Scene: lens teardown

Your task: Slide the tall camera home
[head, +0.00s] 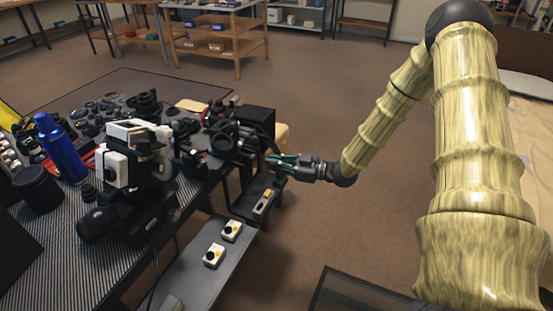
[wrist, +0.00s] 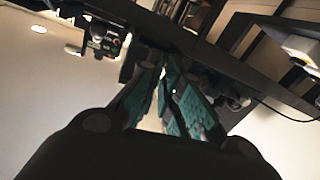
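A tall black-and-white device, which looks like the tall camera (head: 113,168), stands upright at the near part of the striped worktable (head: 50,262). My gripper (head: 272,160) is well to its right, at the table's right edge, beside a group of black camera parts (head: 225,140). The gripper's green fingers lean toward each other in the wrist view (wrist: 165,68), close to a dark bar or edge. Whether the tips meet or hold something is unclear. I cannot pick out the tall camera for certain in the wrist view.
A blue bottle (head: 62,148) and a black cylinder (head: 38,190) stand at the left of the table. Small white-and-yellow items (head: 214,255) lie on a lower grey shelf (head: 195,280). Many small parts clutter the table's back. The brown floor (head: 330,110) behind my arm is clear.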

